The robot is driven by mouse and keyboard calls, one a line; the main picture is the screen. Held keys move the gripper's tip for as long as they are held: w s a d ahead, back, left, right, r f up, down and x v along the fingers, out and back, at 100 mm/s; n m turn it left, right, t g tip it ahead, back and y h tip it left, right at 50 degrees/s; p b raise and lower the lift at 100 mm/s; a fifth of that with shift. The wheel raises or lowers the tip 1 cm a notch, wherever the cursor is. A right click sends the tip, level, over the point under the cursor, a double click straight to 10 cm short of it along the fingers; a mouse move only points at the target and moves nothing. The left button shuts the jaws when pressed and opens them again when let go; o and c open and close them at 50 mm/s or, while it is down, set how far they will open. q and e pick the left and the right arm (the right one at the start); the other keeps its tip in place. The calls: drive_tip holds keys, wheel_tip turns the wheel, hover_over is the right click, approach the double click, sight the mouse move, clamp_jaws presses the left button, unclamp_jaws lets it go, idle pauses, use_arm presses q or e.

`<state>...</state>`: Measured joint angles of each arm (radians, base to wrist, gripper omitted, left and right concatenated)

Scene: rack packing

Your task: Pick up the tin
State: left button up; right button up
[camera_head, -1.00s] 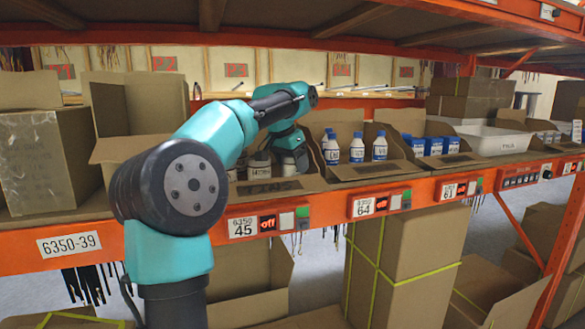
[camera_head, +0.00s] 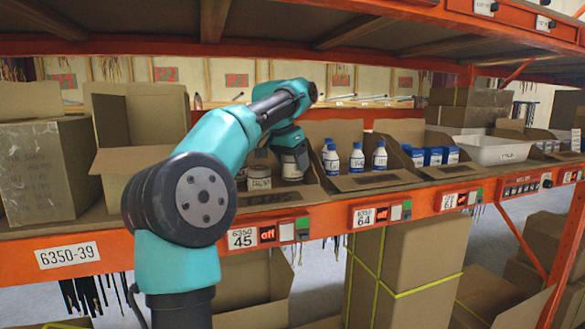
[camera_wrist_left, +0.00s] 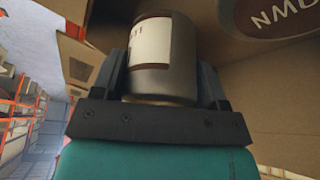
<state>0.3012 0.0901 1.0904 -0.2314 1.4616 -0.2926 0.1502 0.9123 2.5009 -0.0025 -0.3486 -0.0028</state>
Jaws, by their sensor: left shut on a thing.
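A tin (camera_head: 292,171) with a pale label shows at the end of my left arm, over the open bin marked 45. In the left wrist view the tin (camera_wrist_left: 160,72) is a dull metal cylinder with a white label, seated between both dark fingers. My left gripper (camera_head: 291,159) is shut on it; its fingers (camera_wrist_left: 161,85) press the tin from both sides. Another tin (camera_head: 259,178) stands in the bin just left of the held one, with one more partly hidden behind my arm. My right gripper is not in view.
The bin to the right holds several white bottles with blue caps (camera_head: 357,158). Blue boxes (camera_head: 433,157) and a white tray (camera_head: 493,150) stand further right. An open carton (camera_head: 140,125) is on the left. An upper shelf (camera_head: 330,30) spans above the arm.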

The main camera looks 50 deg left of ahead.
sight(292, 171)
use_arm(q)
drive_tip(key=s+d+r, duration=0.1)
drive_tip(key=s+d, duration=0.8)
drive_tip(key=d, duration=0.4)
drive_tip(key=shift+s+r, duration=0.25)
drive_tip(key=shift+r, duration=0.1)
drive_tip(key=shift+a, duration=0.1)
drive_tip(key=m+h, duration=0.1)
drive_tip(key=m, duration=0.1)
drive_tip(key=shift+m, duration=0.4)
drive_tip(key=m+h, duration=0.1)
drive_tip(key=m, duration=0.3)
drive_tip(key=shift+r+h, duration=0.15)
drive_tip(key=shift+h, duration=0.25)
drive_tip(key=w+a, duration=0.3)
drive_tip(key=a, duration=0.1)
drive_tip(key=w+a+f, duration=0.1)
drive_tip(key=w+a, duration=0.2)
drive_tip(key=a, duration=0.1)
drive_tip(key=w+a, duration=0.3)
drive_tip(key=a, duration=0.2)
drive_tip(key=shift+w+f, duration=0.25)
drive_tip(key=shift+f, duration=0.15)
drive_tip(key=shift+f, duration=1.6)
